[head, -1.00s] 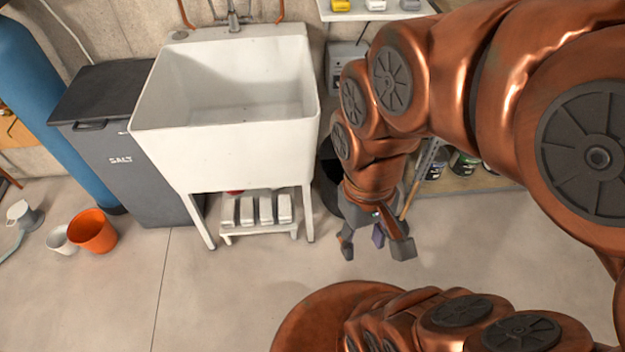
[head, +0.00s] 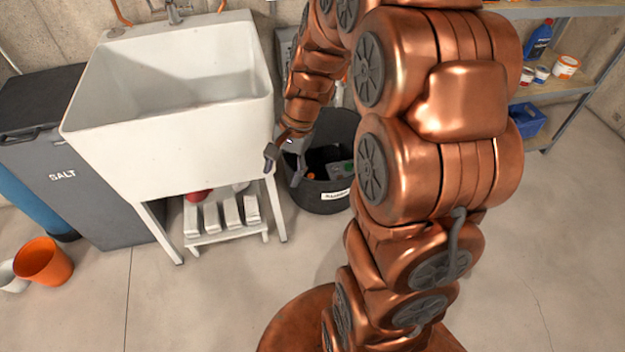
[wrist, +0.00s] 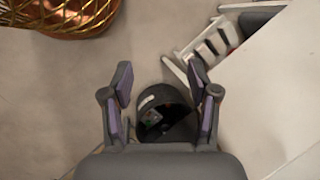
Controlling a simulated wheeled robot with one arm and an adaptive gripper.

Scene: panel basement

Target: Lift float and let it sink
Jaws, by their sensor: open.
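A dark round basin (head: 325,195) with a white label stands on the floor to the right of the sink. It holds dark parts, a small orange spot (head: 311,176) and a grey-green piece (head: 341,169). I cannot tell which of these is the float. My gripper (head: 284,168) is open and empty, above the basin's left side and beside the sink's front right corner. In the wrist view the basin (wrist: 150,101) shows between and below my open fingers (wrist: 160,80), with some of its inside hidden in shadow.
The white utility sink (head: 170,150) stands close on the left, with a low white rack (head: 225,236) of pale blocks beneath. A grey salt bin (head: 75,190) and an orange bucket (head: 43,261) are farther left. Shelves (head: 550,90) stand at right. The front floor is clear.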

